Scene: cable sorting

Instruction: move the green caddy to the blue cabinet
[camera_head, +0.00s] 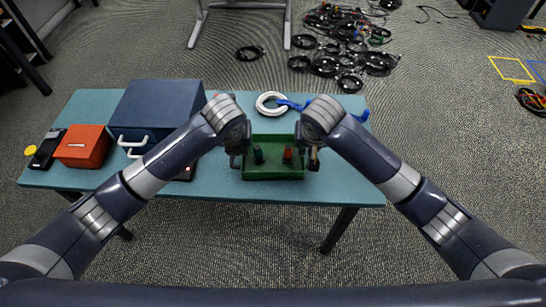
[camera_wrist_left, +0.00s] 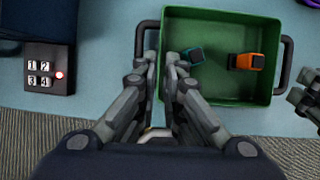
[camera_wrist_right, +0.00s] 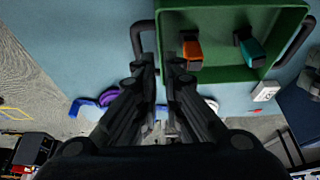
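The green caddy (camera_head: 275,174) sits on the teal table between my two grippers, holding a teal item (camera_wrist_left: 193,56) and an orange item (camera_wrist_left: 246,61). It has a dark handle on each side: the left one (camera_wrist_left: 139,35) and the right one (camera_wrist_right: 136,38). My left gripper (camera_wrist_left: 161,58) is at the left handle and my right gripper (camera_wrist_right: 160,62) is at the other. Each shows a gap between its fingers; contact with the handles cannot be made out. The blue cabinet (camera_head: 160,100), with white handles, stands left of the caddy, partly behind my left arm.
An orange box (camera_head: 83,147) and a black device (camera_head: 46,148) lie left of the cabinet. A numbered panel (camera_wrist_left: 50,68) lies between cabinet and caddy. A white cable coil (camera_head: 270,103) and a blue cable (camera_head: 294,105) lie behind the caddy. Cables (camera_head: 345,55) litter the floor.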

